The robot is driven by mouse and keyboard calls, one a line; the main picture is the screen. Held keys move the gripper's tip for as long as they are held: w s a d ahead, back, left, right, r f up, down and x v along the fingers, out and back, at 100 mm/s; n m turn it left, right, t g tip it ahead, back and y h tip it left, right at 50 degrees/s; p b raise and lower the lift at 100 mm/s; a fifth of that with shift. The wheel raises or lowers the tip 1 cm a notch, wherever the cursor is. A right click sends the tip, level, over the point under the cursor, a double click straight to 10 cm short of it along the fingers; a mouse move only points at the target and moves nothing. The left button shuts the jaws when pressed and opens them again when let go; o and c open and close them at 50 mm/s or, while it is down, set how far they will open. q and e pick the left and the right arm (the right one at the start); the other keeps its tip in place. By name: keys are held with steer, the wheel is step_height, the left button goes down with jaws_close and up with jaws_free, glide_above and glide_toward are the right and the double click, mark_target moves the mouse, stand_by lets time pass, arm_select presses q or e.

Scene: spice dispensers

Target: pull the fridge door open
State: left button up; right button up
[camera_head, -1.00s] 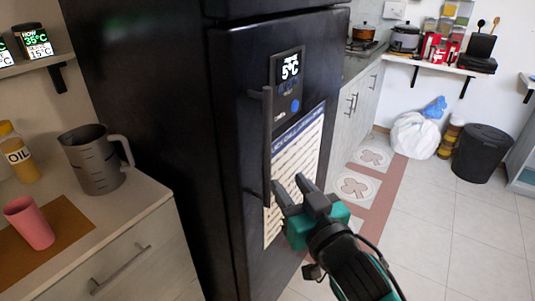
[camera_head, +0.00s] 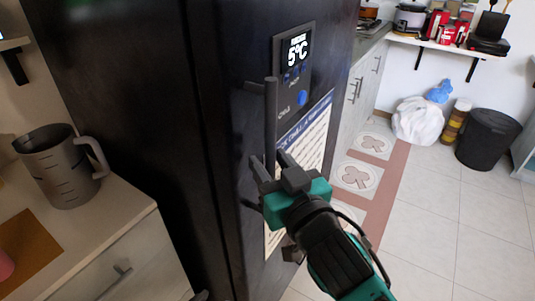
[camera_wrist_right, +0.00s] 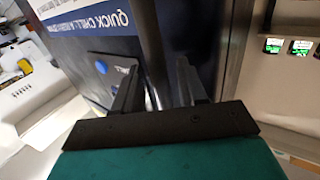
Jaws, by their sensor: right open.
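The black fridge door (camera_head: 232,110) is closed and carries a lit 5°C display (camera_head: 298,49). Its vertical bar handle (camera_head: 271,115) runs down the door's front below and left of the display. My right gripper (camera_head: 268,160) is open at the handle's lower half, with its fingers pointing at the door. In the right wrist view, the handle (camera_wrist_right: 151,45) passes between the two open fingers (camera_wrist_right: 156,85). A gap shows on each side, and I cannot tell whether either finger touches it. My left gripper is not in view.
A counter (camera_head: 110,225) with a grey jug (camera_head: 60,165) stands left of the fridge. Cabinets (camera_head: 358,90) adjoin on the right. A white bag (camera_head: 415,122) and a black bin (camera_head: 487,138) stand at the back right. The tiled floor (camera_head: 430,210) is clear.

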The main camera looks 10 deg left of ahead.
steer(key=shift+w+a, duration=0.15)
steer(key=shift+w, duration=0.05)
steer(key=shift+r, duration=0.1)
jaws_close()
stand_by(0.5)
